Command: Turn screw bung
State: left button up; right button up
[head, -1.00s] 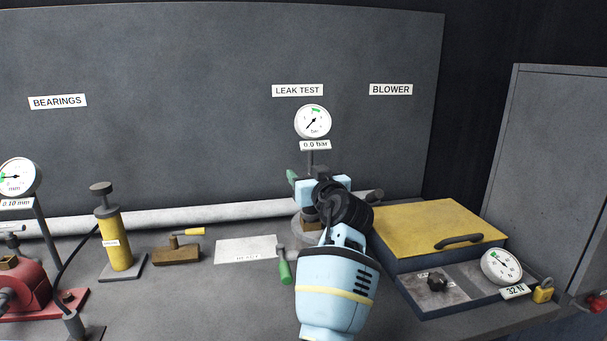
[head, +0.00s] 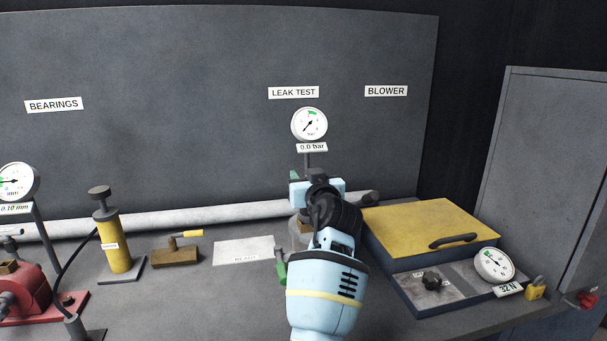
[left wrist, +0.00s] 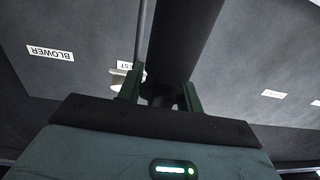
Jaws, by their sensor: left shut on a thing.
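My left gripper (head: 316,182) is at the leak test fixture, under the round gauge (head: 309,124) that reads 0.0 bar. My light blue and black wrist covers most of the fixture. In the left wrist view, the gripper's two green fingers (left wrist: 161,95) are shut on a dark thing (left wrist: 182,45) between them, which looks like a thick bar. I cannot make out the screw bung clearly; the wrist and fingers hide that spot. A green-handled lever (head: 281,271) hangs at the fixture's lower left, beside my forearm. My right gripper is not in view.
A yellow-lidded box (head: 430,228) and a tray with a black knob (head: 432,281) and dial (head: 494,265) stand at the right. A grey pipe (head: 190,217) runs behind.

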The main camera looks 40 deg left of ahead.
pick_arm(q)
jog(key=shift+r+m+t+h, duration=0.15)
jog(key=shift+m+t+h, duration=0.15)
jog(key=shift+t, duration=0.1)
jog(key=o, duration=1)
jog(key=shift+c, duration=0.2)
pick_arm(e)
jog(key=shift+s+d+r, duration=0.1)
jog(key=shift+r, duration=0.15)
